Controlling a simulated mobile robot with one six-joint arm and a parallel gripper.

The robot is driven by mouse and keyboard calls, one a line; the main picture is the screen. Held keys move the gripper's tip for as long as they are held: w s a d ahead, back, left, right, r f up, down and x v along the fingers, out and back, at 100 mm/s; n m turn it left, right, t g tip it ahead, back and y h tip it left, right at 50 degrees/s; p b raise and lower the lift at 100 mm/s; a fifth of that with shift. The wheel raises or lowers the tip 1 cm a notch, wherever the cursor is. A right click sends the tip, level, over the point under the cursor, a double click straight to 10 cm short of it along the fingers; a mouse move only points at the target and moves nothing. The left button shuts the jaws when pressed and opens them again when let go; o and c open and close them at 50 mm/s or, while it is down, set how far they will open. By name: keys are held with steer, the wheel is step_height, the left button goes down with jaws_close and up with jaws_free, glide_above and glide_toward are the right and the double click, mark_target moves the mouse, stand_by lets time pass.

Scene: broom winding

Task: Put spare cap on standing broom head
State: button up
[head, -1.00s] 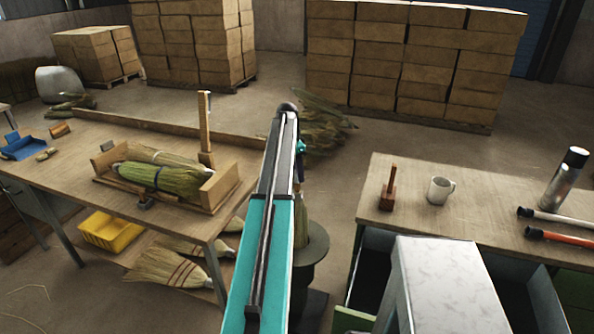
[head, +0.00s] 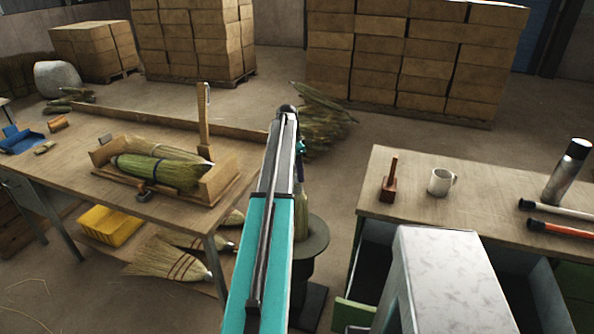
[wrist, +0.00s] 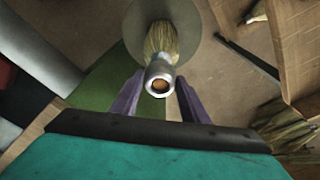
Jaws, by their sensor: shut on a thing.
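The standing broom head (head: 302,208) is a pale straw bundle upright on a round dark stand (head: 318,236), partly behind my arm in the head view. In the wrist view the broom head (wrist: 160,35) shows beyond a silvery ring-shaped cap (wrist: 156,72) with a brown core in its opening. My gripper (wrist: 160,84) has its two purple fingers closed on opposite sides of the cap. The cap is in line with the broom head's top. I cannot tell whether it is seated or just above. In the head view my gripper is mostly hidden behind my arm.
A wooden table (head: 68,168) at left bears a cradle with straw bundles (head: 160,170). Loose straw (head: 320,125) lies on the floor behind.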

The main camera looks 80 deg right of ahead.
steer(key=shift+f+b, duration=0.7)
steer(key=shift+f, duration=1.15)
steer(key=o, duration=1.1)
steer(key=shift+c, duration=0.2)
steer(key=shift+r, duration=0.1)
step_height(320, 180, up, 13)
steer(key=w+a+b, duration=0.1)
steer(key=b, duration=0.2)
steer(key=shift+w+r, duration=0.2)
steer(key=shift+w, duration=0.2)
steer(key=shift+a, duration=0.1)
